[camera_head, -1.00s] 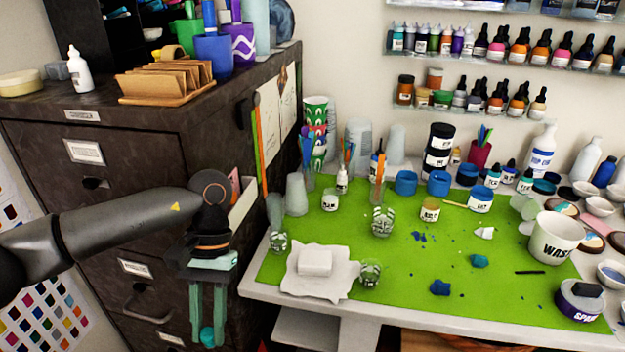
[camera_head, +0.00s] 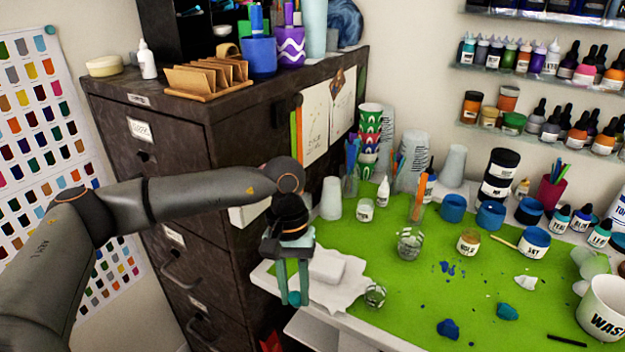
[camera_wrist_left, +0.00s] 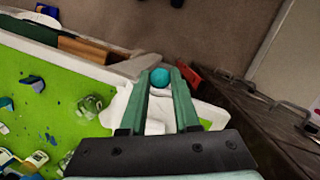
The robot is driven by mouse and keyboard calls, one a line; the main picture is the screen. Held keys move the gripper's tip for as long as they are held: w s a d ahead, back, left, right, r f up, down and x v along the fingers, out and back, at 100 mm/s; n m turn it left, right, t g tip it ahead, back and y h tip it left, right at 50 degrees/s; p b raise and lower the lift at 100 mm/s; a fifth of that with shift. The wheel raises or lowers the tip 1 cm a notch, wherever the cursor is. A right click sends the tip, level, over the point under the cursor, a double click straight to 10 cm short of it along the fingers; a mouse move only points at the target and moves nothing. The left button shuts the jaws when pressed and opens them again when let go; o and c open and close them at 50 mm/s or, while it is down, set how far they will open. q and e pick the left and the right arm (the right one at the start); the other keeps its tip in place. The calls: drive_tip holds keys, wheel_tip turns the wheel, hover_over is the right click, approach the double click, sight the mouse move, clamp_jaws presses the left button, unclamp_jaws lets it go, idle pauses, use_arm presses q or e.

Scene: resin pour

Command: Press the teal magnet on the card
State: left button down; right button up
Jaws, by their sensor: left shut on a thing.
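My left gripper (camera_head: 294,296) points down near the left edge of the desk, in front of the dark cabinet. It is shut on the teal magnet (camera_head: 295,299), a small round piece at the fingertips. The magnet also shows between the fingertips in the left wrist view (camera_wrist_left: 160,76). A pale card (camera_head: 316,124) with faint marks is on the cabinet's side, above and behind the gripper. A second pale sheet (camera_head: 343,104) is beside it, further back. The magnet is apart from both. My right gripper is not in view.
The dark cabinet (camera_head: 235,150) stands left of the desk. Orange and green strips (camera_head: 296,135) hang beside the card. A white block (camera_head: 327,268) lies on a white cloth near the gripper. Stacked cups (camera_head: 369,140) and a glass (camera_head: 410,243) stand on the green mat (camera_head: 390,320).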

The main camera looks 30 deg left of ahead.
use_arm(q)
drive_tip(key=w+a+r+n+t+y+p, duration=0.2)
drive_tip(key=w+a+r+n+t+y, duration=0.1)
drive_tip(key=w+r+n+y, duration=0.4)
drive_tip(key=w+a+r+n+t+y+p, duration=0.2)
drive_tip(key=w+r+n+t+y, duration=0.1)
drive_tip(key=w+r+n+y, duration=0.4)
drive_tip(key=a+f+n, duration=0.1)
drive_tip(key=a, duration=0.5)
drive_tip(key=shift+w+f, duration=0.25)
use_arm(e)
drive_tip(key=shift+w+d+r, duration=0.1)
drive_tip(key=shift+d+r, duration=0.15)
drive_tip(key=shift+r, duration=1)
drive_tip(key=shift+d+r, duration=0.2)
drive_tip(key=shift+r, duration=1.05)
use_arm(q)
drive_tip(key=shift+a, duration=0.45)
drive_tip(key=c, duration=0.8)
unclamp_jaws()
drive_tip(key=shift+d, duration=0.1)
drive_tip(key=shift+o, duration=1.2)
drive_tip(key=shift+f, duration=0.1)
drive_tip(key=shift+c, duration=0.2)
